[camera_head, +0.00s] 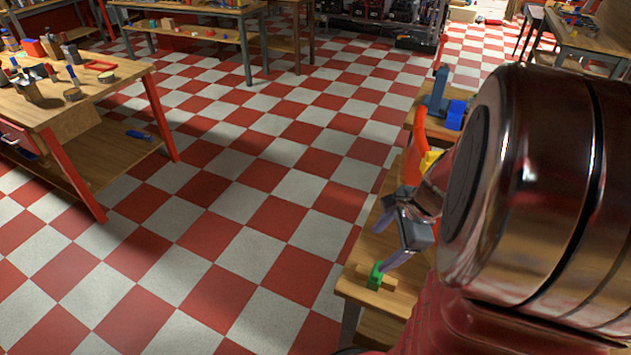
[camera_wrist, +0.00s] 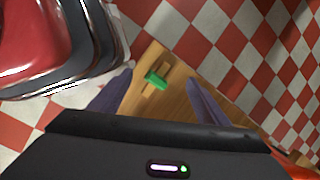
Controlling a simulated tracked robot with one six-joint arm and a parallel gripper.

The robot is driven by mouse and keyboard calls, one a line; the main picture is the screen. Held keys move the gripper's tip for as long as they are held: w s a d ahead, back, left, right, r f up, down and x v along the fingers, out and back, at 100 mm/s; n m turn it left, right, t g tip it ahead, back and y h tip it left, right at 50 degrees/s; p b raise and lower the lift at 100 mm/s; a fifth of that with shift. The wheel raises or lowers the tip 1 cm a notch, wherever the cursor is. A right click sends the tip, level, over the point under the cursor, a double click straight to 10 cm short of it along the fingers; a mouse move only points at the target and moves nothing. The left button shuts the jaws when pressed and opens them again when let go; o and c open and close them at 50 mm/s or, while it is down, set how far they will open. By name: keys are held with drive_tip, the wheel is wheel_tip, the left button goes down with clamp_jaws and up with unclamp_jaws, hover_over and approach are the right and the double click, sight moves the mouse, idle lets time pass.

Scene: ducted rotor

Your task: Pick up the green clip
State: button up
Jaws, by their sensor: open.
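The green clip (camera_head: 376,275) is near the front left corner of the wooden bench (camera_head: 352,292) on the right. It lies across a small wooden bar (camera_head: 390,283), whose ends show on both sides of it. In the wrist view the green clip (camera_wrist: 157,81) appears between the two purple fingers of my gripper (camera_wrist: 159,77). The fingers are apart and nothing is held. In the head view my gripper (camera_head: 389,240) is above the bench, just above and behind the clip. Part of the bench is hidden behind my arm.
Another wooden table (camera_head: 110,98) with tools stands at the left. The red and white checkered floor (camera_head: 240,200) between them is clear.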

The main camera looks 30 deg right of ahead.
sight(377, 275)
drive_tip(key=s+d+f+m, duration=0.3)
drive_tip(key=d+f+m, duration=0.1)
drive_tip(key=d+m, duration=0.1)
drive_tip(key=shift+d+f+m+y, duration=0.15)
drive_tip(key=shift+f+m+y, duration=0.2)
drive_tip(key=shift+m, duration=0.15)
drive_tip(key=shift+x, duration=4.35)
drive_tip(key=shift+w, duration=0.15)
drive_tip(key=shift+w+d+x, duration=0.1)
drive_tip(key=shift+w+x, duration=0.1)
drive_tip(key=shift+x, duration=0.65)
drive_tip(key=shift+w+d+x, duration=0.1)
drive_tip(key=shift+w+x, duration=0.05)
drive_tip(key=shift+x, duration=0.65)
drive_tip(key=shift+w+d+x, duration=0.1)
drive_tip(key=shift+w+x, duration=0.1)
drive_tip(key=shift+x, duration=0.65)
drive_tip(key=shift+c, duration=0.6)
